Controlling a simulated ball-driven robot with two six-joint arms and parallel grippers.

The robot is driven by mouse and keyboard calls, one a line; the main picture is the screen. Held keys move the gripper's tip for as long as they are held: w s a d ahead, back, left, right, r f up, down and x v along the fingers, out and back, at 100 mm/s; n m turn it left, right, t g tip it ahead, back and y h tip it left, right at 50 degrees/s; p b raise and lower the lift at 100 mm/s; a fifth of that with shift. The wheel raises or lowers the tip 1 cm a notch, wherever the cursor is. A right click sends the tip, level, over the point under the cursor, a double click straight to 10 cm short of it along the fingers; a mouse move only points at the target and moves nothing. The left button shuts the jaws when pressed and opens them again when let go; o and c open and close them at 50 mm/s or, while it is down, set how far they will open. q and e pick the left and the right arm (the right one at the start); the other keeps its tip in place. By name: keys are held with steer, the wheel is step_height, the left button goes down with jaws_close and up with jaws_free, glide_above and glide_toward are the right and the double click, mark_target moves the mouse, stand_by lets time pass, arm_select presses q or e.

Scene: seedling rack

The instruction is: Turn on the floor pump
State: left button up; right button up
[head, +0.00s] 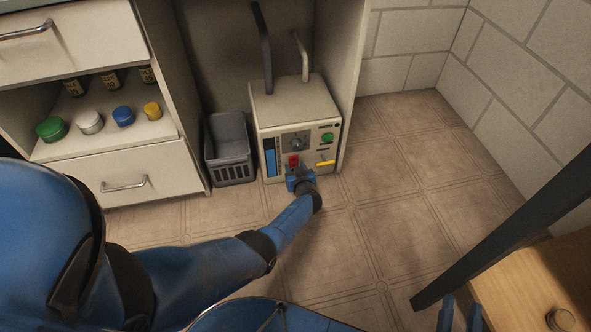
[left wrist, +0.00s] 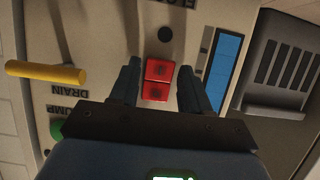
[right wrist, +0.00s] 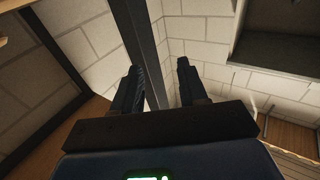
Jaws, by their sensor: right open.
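The floor pump (head: 291,110) is a cream box on the floor in the cabinet's open bay, with two hoses rising from its top. Its front carries a red rocker switch (left wrist: 157,80), a yellow drain lever (left wrist: 46,73), a green knob (head: 327,137), a dark dial (head: 295,142) and a blue level strip (left wrist: 222,75). My left gripper (left wrist: 157,88) is open in front of the panel, one finger on each side of the red switch, apart from it. Whether the switch is on I cannot tell. My right gripper (right wrist: 156,85) is open and empty, facing a dark post and the tiled wall.
A grey basket (head: 230,148) stands left of the pump. Shelves at left hold several jars (head: 90,122). A dark slanted post (head: 505,235) and wooden surface (head: 545,290) are at right. The tiled floor right of the pump is clear.

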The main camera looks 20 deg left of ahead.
arm_select(q)
steer(key=c, duration=0.7)
steer(key=shift+f+t+y+b, duration=0.4)
steer(key=shift+t+b, duration=0.1)
steer(key=shift+b, duration=0.4)
arm_select(e)
steer(key=shift+w+f, duration=0.1)
steer(key=shift+w, duration=0.05)
arm_select(q)
steer(key=shift+r, duration=0.1)
arm_select(e)
steer(key=shift+t, duration=0.3)
arm_select(q)
steer(key=o, duration=1.1)
steer(key=shift+r, duration=0.1)
steer(key=shift+c, duration=0.2)
steer(key=shift+s, duration=0.1)
